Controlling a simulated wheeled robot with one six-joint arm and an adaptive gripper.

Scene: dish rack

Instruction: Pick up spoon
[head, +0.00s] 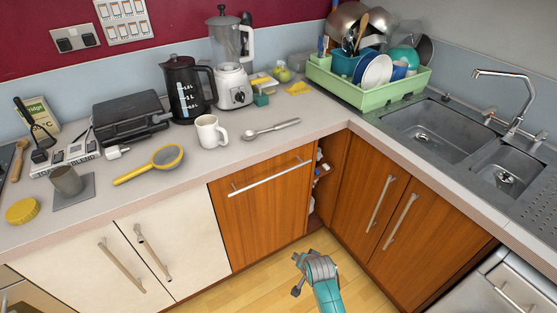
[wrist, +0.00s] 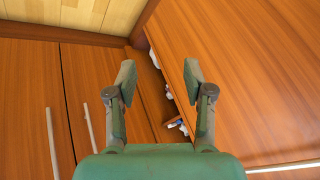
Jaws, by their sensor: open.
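A metal spoon (head: 270,129) lies flat on the countertop, to the right of a white mug, with its bowl toward the left and its handle toward the right. My gripper is in the wrist view (wrist: 158,82) with its two fingers spread apart and nothing between them. It faces the wooden cabinet fronts and the partly open corner, well below the counter. In the head view my arm (head: 324,280) shows low, over the floor. The spoon is not in the wrist view.
A white mug (head: 211,131) and a yellow strainer (head: 150,165) stand left of the spoon. A blender (head: 232,75) and kettle (head: 185,90) stand behind. A green dish rack (head: 368,92) is at the back right, beside the sink (head: 430,130). The counter edge runs in front.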

